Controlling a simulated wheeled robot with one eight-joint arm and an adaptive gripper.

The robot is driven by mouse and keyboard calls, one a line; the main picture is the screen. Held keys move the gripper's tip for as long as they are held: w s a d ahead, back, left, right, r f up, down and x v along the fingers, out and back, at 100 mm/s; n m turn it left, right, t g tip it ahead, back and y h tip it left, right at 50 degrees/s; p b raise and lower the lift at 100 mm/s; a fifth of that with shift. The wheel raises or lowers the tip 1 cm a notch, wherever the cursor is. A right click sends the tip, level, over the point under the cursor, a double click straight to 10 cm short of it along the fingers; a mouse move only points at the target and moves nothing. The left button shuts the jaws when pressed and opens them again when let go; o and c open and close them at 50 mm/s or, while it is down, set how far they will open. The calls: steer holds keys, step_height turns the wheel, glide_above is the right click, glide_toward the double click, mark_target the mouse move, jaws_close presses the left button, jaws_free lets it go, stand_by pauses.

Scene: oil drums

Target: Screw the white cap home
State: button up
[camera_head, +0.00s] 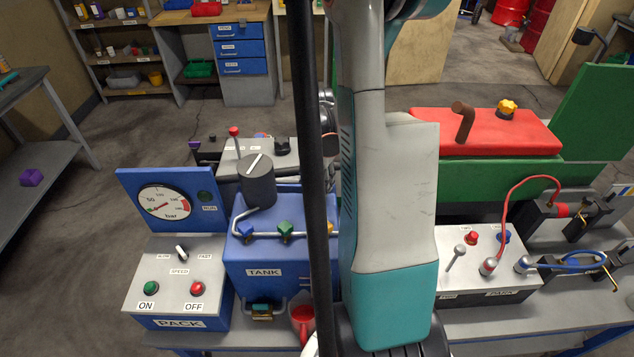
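No white cap can be made out for certain. A small white edge (311,347) shows at the bottom of the picture, left of my arm, too cut off to identify. My grey and teal arm comes down through the middle and ends in a dark part at the bottom edge. My gripper's fingers are not visible. The arm and a dark vertical pole hide part of the bench behind them. A blue tank (280,265) labelled TANK, with a pipe and valve knobs, stands left of the arm. A red cup-like thing (302,318) is at its lower right.
A PACK control box (180,285) with a pressure gauge (163,201) stands left. A grey box with a lever and cables (485,270) stands right. Behind it is a green box with a red top (485,132).

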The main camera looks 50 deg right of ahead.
mark_target(317, 181)
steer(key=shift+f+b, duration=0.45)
steer(key=shift+b, duration=0.15)
stand_by(0.5)
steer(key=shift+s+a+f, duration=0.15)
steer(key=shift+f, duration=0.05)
stand_by(0.4)
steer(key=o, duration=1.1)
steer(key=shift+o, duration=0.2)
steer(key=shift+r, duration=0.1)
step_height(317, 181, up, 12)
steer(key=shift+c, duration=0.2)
